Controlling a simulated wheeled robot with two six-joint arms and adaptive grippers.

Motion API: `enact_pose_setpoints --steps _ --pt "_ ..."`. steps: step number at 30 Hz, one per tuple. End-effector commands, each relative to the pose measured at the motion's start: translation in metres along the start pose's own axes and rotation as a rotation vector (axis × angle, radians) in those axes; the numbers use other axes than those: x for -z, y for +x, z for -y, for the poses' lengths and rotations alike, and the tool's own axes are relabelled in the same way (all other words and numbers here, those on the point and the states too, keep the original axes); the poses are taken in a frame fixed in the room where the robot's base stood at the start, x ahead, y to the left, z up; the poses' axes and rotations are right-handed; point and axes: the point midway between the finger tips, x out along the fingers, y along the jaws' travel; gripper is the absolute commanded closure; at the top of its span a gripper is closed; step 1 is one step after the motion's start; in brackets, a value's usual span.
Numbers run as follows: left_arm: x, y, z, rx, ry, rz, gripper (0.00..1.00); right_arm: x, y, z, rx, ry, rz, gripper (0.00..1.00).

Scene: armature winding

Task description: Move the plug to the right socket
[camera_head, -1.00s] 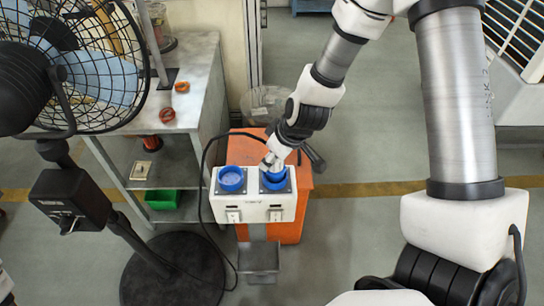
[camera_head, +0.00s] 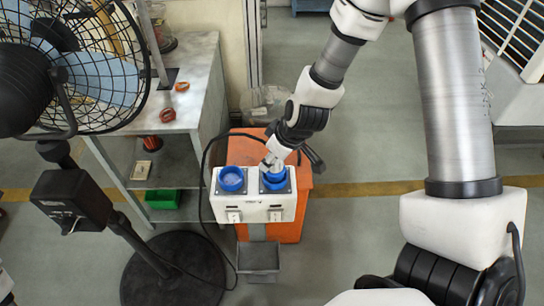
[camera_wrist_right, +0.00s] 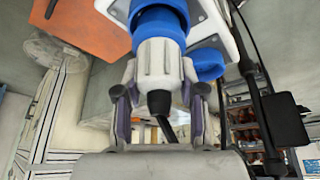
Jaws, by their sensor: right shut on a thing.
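The white socket box (camera_head: 253,209) has two blue round sockets on its top. The left socket (camera_head: 231,180) is open and empty. My right gripper (camera_head: 271,163) is over the right socket (camera_head: 275,186). In the right wrist view the gripper (camera_wrist_right: 157,103) is shut on the white body of the plug (camera_wrist_right: 160,62), with a black cable end between the fingers. The plug's blue front lies at the right socket; how deep it sits is hidden. My left gripper is not in view.
An orange block (camera_head: 291,224) stands behind and under the socket box. A black fan (camera_head: 75,60) on a stand is at left, beside a grey bench (camera_head: 196,80) with a green bin (camera_head: 163,198) below. A black cable loops left of the box. The floor at right is mostly clear.

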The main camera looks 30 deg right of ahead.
Motion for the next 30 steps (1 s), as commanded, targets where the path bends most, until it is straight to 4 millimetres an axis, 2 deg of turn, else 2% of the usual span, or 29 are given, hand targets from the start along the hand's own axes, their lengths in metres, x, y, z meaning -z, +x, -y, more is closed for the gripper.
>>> enact_pose_setpoints --steps 27,28,29,30 --pt "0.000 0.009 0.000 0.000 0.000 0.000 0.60 -0.005 0.011 0.000 0.000 -0.001 0.000 0.98" --pt "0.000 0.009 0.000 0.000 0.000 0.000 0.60 -0.004 0.011 0.000 0.000 0.000 0.000 0.57" --pt "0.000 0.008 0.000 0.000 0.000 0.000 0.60 -0.004 0.011 0.000 0.000 -0.001 0.000 0.50" --pt "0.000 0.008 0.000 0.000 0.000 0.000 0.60 -0.004 0.011 0.000 0.000 -0.001 0.000 0.50"
